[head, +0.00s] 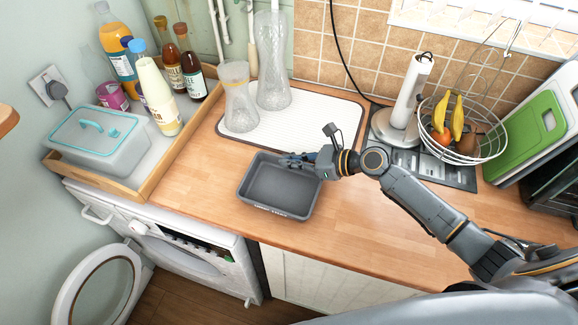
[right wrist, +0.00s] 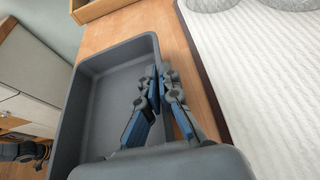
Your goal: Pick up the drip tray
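The drip tray (head: 272,205) is a dark grey, empty rectangular tray, seemingly resting on the wooden counter near its front edge. My right gripper (head: 290,161) is at the tray's back rim, toward its right corner. In the right wrist view, the fingers of my right gripper (right wrist: 161,78) straddle the rim of the tray (right wrist: 112,52), one inside and one outside, and their tips close together on it. The gripper body hides part of the rim.
A white ribbed mat (head: 318,125) with two glass vessels lies behind the tray. A paper-towel holder (head: 403,115) and a wire fruit basket (head: 487,155) stand right. The counter left of the tray is clear.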

